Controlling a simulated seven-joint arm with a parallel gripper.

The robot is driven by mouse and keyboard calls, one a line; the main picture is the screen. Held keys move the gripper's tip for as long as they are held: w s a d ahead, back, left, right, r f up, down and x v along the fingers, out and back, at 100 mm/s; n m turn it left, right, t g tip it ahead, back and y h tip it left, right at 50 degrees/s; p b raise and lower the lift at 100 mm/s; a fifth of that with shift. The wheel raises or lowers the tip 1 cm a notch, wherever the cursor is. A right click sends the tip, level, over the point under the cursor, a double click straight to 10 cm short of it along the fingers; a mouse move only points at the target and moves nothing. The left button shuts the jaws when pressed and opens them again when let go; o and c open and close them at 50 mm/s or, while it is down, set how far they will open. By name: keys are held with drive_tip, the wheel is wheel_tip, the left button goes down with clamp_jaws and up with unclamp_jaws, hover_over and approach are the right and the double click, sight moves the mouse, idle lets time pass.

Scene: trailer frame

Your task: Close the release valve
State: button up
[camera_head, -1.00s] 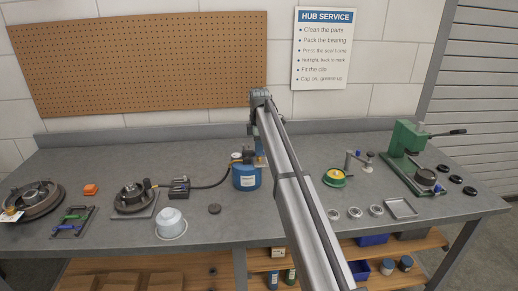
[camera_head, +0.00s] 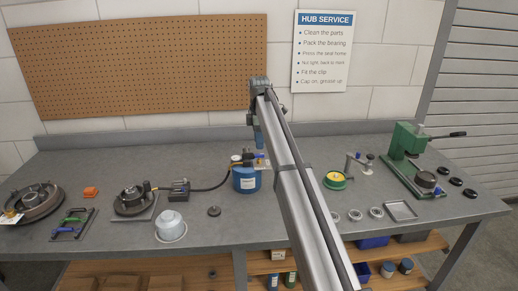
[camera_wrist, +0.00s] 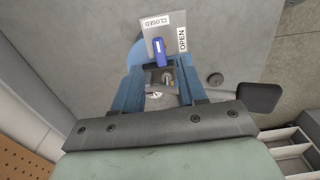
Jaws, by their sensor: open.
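The release valve sits on top of a blue canister (camera_head: 246,181) near the middle of the bench. Its blue lever (camera_wrist: 157,52) shows in the wrist view, against a grey plate (camera_wrist: 151,34) with a CLOSED label (camera_wrist: 157,21) and an OPEN label (camera_wrist: 182,40). The lever's pivot is hard to make out, so I cannot tell its setting surely. My gripper (camera_wrist: 158,82) is open and empty, its blue fingers apart, above the valve. In the head view my gripper (camera_head: 259,146) points down over the canister, and the arm hides part of the bench.
A hose (camera_head: 210,184) runs left from the canister to a dark block (camera_head: 180,188). A white pot (camera_head: 170,227) and a dark disc (camera_head: 214,211) stand in front. A yellow-and-green dish (camera_head: 336,180) and a green press (camera_head: 408,150) are on the right.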

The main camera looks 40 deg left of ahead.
wheel_tip(320, 180, up, 9)
idle(0.3)
idle(0.5)
